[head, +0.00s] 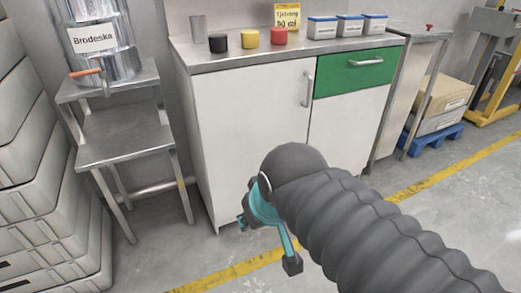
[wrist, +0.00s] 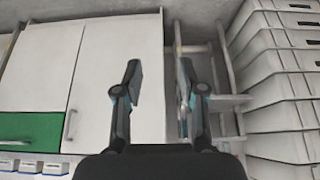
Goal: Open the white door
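The white door (head: 245,130) is the tall left front of a metal-topped cabinet, with a vertical metal handle (head: 307,89) at its upper right edge. It looks shut. In the wrist view, which shows the room upside down, the door (wrist: 95,85) is left of centre and its handle (wrist: 70,125) is at the lower left. My gripper (head: 268,240) is low in front of the cabinet, well below the handle. In the wrist view my gripper (wrist: 160,82) has its two fingers spread apart, with nothing between them. My arm hides the door's lower right part.
A green drawer (head: 355,74) sits right of the handle, above another white panel (head: 345,130). A metal stand (head: 125,138) with a steel container is to the left, beside stacked grey crates (head: 35,190). Small jars and boxes (head: 347,26) stand on the worktop.

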